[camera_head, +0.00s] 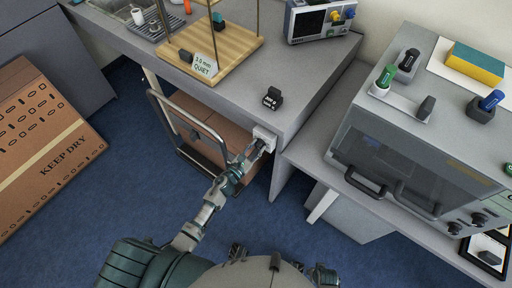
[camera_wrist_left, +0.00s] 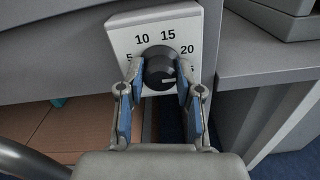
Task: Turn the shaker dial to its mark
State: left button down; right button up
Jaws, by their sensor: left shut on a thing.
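The shaker dial (camera_wrist_left: 159,68) is a dark round knob on a white plate (camera_wrist_left: 206,22) marked with numbers, with 5, 10, 15 and 20 readable in the left wrist view. A pale pointer line on the knob points to the right, toward the lower right numbers, which a finger partly hides. My left gripper (camera_wrist_left: 159,88) is shut on the dial, one blue-padded finger on each side. In the head view the plate (camera_head: 264,133) is on the front corner of the grey bench, with my left gripper (camera_head: 254,153) at it. My right gripper is not clearly seen.
The grey bench (camera_head: 305,85) carries a wooden stand (camera_head: 235,48), a small black block (camera_head: 272,98) and an instrument (camera_head: 318,22). A glass-fronted machine (camera_head: 415,165) stands at right. Under the bench are a cart frame (camera_head: 180,155) and cardboard boxes. Blue floor (camera_head: 120,195) is open at left.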

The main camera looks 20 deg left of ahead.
pick_arm(q)
jog(key=shift+s+d+f, duration=0.1)
jog(key=shift+f, duration=0.1)
dwell(0.5)
jog(key=c, duration=0.8)
grip_release()
jog(key=shift+r, duration=0.1)
jog(key=shift+o, duration=0.2)
jog(key=v, duration=1.1)
jog(key=shift+s+a, duration=0.25)
jog(key=shift+s, duration=0.1)
